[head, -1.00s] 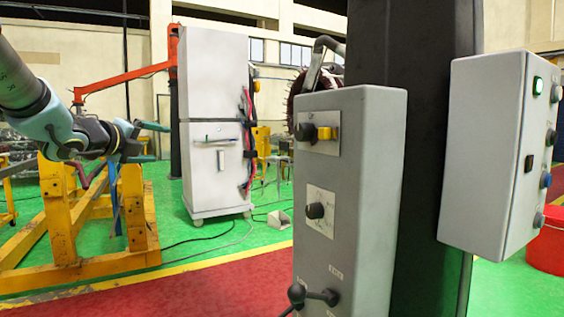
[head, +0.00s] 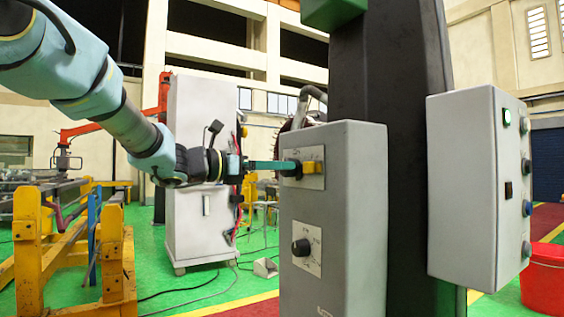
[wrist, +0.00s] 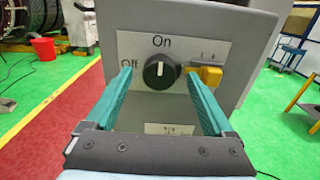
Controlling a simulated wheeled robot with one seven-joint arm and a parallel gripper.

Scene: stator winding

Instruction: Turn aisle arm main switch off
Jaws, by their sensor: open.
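The main switch (wrist: 160,71) is a black round knob on a pale plate marked On above it and Off to its left, and its white mark points up toward On. The plate (head: 312,180) is on the upper front of the grey control box (head: 361,200). My gripper (wrist: 162,82) is open, its two green fingers on either side of the knob in the wrist view, with gaps showing on both sides. In the head view my gripper (head: 293,166) reaches the plate from the left and hides the knob. A yellow part (wrist: 207,76) sits just right of the knob, close to the right finger.
A second black knob (head: 301,247) is lower on the same box. A grey box with a green light (head: 506,117) and several buttons hangs on the right of the dark column (head: 388,60). A white cabinet (head: 195,110) and yellow stand (head: 115,262) are behind and left.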

